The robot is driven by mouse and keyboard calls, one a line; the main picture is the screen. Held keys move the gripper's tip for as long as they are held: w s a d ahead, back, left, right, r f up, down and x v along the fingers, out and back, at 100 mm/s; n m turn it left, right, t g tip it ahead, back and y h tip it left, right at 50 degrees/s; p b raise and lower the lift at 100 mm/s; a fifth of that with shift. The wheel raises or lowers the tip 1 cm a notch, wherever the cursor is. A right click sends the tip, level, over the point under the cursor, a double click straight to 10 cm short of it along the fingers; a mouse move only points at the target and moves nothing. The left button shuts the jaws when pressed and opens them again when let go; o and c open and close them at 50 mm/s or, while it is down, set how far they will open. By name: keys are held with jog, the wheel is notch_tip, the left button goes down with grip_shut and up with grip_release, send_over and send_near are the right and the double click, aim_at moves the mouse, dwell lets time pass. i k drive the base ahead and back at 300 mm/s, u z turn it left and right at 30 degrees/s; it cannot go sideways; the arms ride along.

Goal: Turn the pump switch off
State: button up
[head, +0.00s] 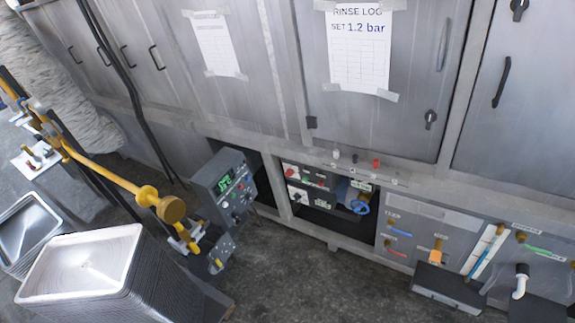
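I cannot tell for sure which control is the pump switch. A grey control box (224,187) with a green lit display and small knobs stands tilted left of centre. Two dark switch panels with red and white controls, an upper panel (305,178) and a lower panel (308,201), sit in a low recess of the cabinet wall. Small knobs, including a red one (376,163), stand on the ledge above. Labels are too small to read, and switch positions cannot be made out. My gripper does not show in this view.
A stack of metal pans (85,263) stands at the lower left, below a yellow pole (105,174) with a round end. A pipe panel (425,225) with coloured markings is at the lower right. Papers (360,50) are taped to the cabinets. The dark floor (290,275) is clear at bottom centre.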

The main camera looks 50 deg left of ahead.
aim_at(290, 172)
jog(key=u, duration=0.4)
jog(key=i, duration=1.15)
jog(key=u, duration=1.25)
jog(key=i, duration=0.75)
jog(key=u, duration=0.6)
